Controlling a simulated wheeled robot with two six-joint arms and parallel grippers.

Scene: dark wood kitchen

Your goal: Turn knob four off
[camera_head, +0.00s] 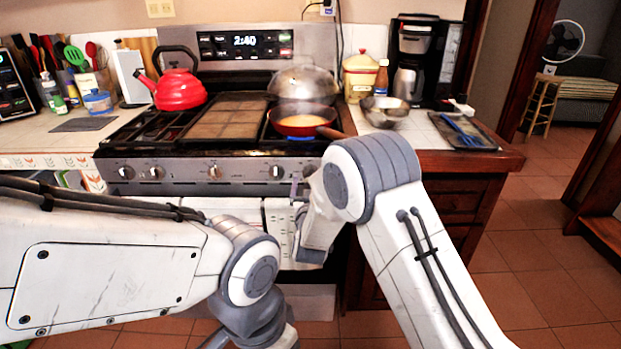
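The stove's front panel (190,185) carries a row of round metal knobs. From the left, the first knob (126,172), second knob (157,172), third knob (214,172) and fourth knob (276,172) show; a further one at the right is mostly behind my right arm. A blue flame shows under the red pan (303,121) on the front right burner. My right gripper (296,192) is near the panel, just right of and below the fourth knob, mostly hidden by my own wrist; its opening is unclear. My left arm bends down at lower middle, and its fingertips are out of view.
A red kettle (180,88) stands at the back left of the stove, a lidded pan (303,84) at the back right. A metal bowl (385,111) and coffee maker (417,60) stand on the right counter. Open tiled floor (535,265) lies to the right.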

